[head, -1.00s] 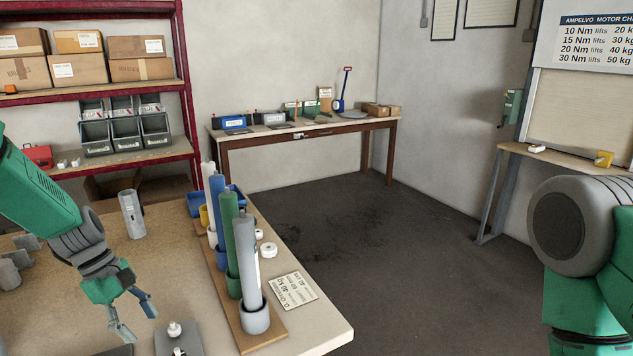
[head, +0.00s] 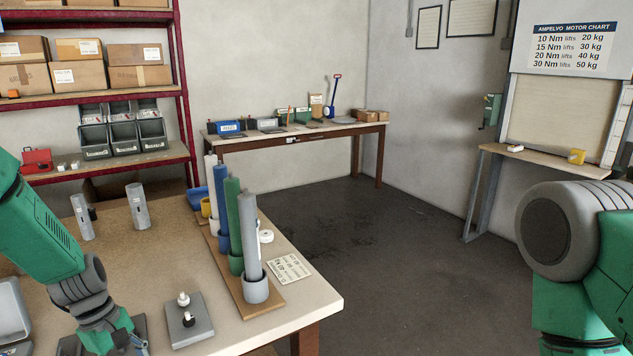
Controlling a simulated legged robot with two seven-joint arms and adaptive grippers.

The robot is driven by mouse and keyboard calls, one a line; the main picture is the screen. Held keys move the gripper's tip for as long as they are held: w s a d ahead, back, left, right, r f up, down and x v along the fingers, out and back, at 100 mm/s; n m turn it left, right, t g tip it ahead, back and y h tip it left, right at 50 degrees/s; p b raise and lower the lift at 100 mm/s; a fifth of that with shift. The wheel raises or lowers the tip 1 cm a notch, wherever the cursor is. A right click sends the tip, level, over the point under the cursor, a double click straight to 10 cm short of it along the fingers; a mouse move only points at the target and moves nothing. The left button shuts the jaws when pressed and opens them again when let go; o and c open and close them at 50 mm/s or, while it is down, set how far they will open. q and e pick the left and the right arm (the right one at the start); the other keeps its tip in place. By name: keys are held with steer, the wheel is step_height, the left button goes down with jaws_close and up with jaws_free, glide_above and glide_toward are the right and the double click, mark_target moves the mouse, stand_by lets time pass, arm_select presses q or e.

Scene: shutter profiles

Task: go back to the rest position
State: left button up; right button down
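My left arm comes in from the left over the near workbench (head: 318,290). My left gripper (head: 136,346) is at the bottom edge, largely cut off and partly hidden by its own wrist, so its opening cannot be told. It is left of a small grey plate (head: 188,321) bearing a white knob and a black knob. My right arm shows at the right edge, away from the bench, and its gripper is out of the picture.
A wooden rack (head: 263,307) holds several upright tubes, with a label card (head: 289,265) beside it. Two grey cylinders (head: 138,206) (head: 82,217) stand farther back. A grey tray (head: 12,312) is at the left edge. The floor (head: 350,240) right of the bench is clear.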

arm_select(q)
steer(key=s+d+f+m+y+b, duration=0.3)
steer(key=s+f+m+b, duration=0.35)
steer(key=s+f, duration=0.9)
steer(key=s+d+f+m+b, duration=0.2)
steer(key=s+f+m, duration=0.2)
steer(key=s, duration=0.2)
steer(key=s+d+f+m+t+b, duration=0.1)
steer(key=s+d+f+m+b, duration=0.2)
steer(key=s, duration=0.4)
steer(key=shift+f+m+t+b, duration=0.3)
steer(key=shift+f+m, duration=0.25)
steer(key=shift+f, duration=0.15)
